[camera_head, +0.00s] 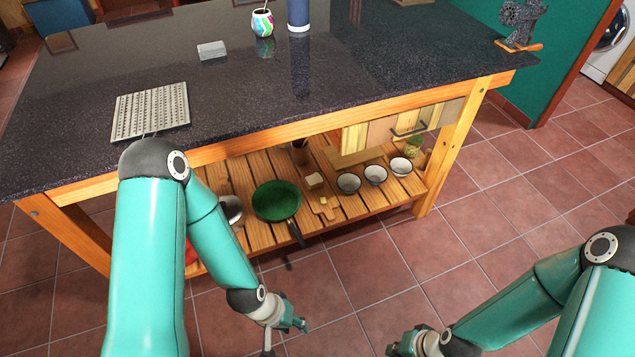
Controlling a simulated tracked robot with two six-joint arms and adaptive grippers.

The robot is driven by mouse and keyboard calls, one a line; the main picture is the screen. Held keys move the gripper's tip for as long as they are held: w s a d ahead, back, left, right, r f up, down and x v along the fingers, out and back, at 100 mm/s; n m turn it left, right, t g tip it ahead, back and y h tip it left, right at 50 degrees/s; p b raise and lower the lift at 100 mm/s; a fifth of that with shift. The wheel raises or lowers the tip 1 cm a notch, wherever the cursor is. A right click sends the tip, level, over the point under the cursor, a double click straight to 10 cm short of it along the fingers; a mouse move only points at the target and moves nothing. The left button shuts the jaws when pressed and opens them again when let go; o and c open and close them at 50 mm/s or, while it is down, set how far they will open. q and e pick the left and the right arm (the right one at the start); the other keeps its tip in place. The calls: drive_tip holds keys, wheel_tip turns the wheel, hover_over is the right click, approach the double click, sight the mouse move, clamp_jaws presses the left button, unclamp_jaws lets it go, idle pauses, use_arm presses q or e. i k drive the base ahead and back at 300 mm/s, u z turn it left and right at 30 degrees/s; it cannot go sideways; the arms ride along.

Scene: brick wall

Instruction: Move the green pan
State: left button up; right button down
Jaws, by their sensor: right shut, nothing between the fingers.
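The green pan (276,201) lies on the slatted lower shelf of the wooden table, its dark handle pointing toward me over the shelf's front edge. My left gripper (285,337) is in front of the shelf, below the pan's handle in the picture and apart from it. Its fingers look spread, with nothing between them. My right gripper (399,347) is at the bottom edge of the picture, right of the left one, shut and empty. Its fingertips are small and partly hard to see.
The dark stone tabletop (250,95) overhangs the shelf (345,222). Several small bowls (375,174) and a small wooden board (323,208) sit right of the pan. A metal pot (231,210) is left of it, partly behind my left arm. The tiled floor in front is clear.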

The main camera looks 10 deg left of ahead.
sight(276, 200)
drive_tip(key=z, duration=0.85)
drive_tip(key=i, duration=0.95)
drive_tip(key=u, duration=4.65)
drive_tip(key=k, duration=0.15)
drive_tip(key=z, duration=2.45)
drive_tip(key=k, duration=0.45)
drive_tip(key=u, duration=0.3)
drive_tip(key=i, duration=0.45)
